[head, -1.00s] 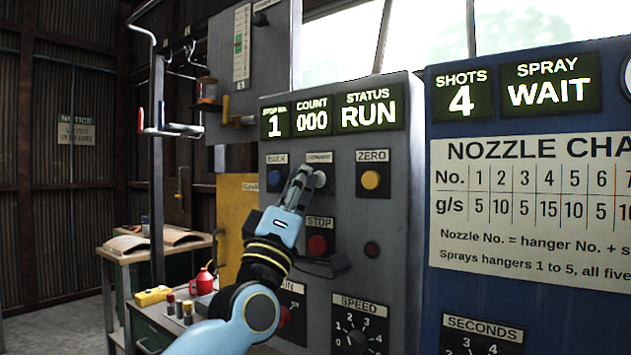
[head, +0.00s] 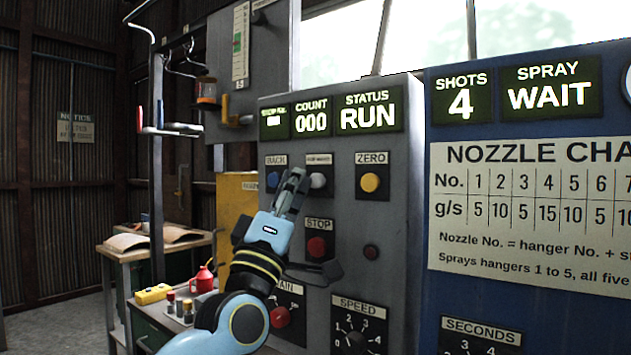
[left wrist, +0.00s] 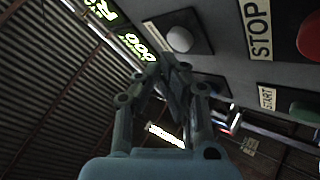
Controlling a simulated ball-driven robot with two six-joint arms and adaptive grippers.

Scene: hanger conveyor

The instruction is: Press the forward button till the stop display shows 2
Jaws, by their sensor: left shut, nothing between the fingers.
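The forward button (head: 318,181) is a white knob on the grey control panel, its label partly readable. It also shows in the left wrist view (left wrist: 180,39). My left gripper (head: 295,174) is shut and empty, its tips just left of the forward button, between it and the blue back button (head: 274,180). In the left wrist view the fingertips (left wrist: 173,68) appear apart from the white knob. The stop display (head: 275,122) shows small marks that I cannot read as a digit. The status display (head: 368,117) reads RUN. My right gripper is not in view.
The count display (head: 311,118) reads 000. A yellow zero button (head: 371,181) is to the right, and a red stop button (head: 317,246) is below. A blue spray cabinet (head: 480,300) stands at the right. Wire hangers (head: 182,68) hang at the left.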

